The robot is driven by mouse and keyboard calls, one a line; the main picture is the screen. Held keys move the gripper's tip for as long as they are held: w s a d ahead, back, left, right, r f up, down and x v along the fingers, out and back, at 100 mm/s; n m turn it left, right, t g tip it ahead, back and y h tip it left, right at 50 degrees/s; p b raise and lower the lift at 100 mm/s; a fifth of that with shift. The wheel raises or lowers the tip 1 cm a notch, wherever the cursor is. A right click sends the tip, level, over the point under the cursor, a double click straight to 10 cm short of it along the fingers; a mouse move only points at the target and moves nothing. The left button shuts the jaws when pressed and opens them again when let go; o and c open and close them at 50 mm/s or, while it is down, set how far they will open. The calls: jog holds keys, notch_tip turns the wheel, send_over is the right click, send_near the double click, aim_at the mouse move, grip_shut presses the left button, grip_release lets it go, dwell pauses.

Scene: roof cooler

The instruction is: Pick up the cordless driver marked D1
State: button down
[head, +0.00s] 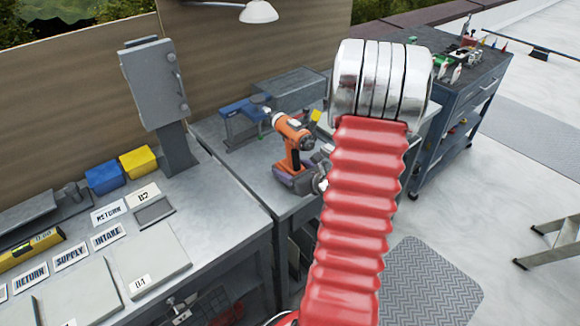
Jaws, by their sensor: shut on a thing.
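An orange and black cordless driver (290,138) stands upright at the workbench behind my arm, its dark battery base (293,181) at the bottom. No D1 mark can be read on it. My gripper (317,168) shows only in part, as grey metal at the driver's right side by the handle and base. It is shut on the driver. My red bellows arm and silver joint hide most of the gripper and the driver's right edge. Whether the base touches the bench top cannot be told.
A blue vise-like tool (243,112) and grey box (290,90) are behind the driver. Left are a grey cabinet on a post (155,82), blue and yellow bins (138,162) and a labelled bench (215,215). A tool cart (465,85) stands right; floor there is mostly open.

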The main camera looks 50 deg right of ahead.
aim_at(289, 151)
jog(key=shift+r, duration=5.1)
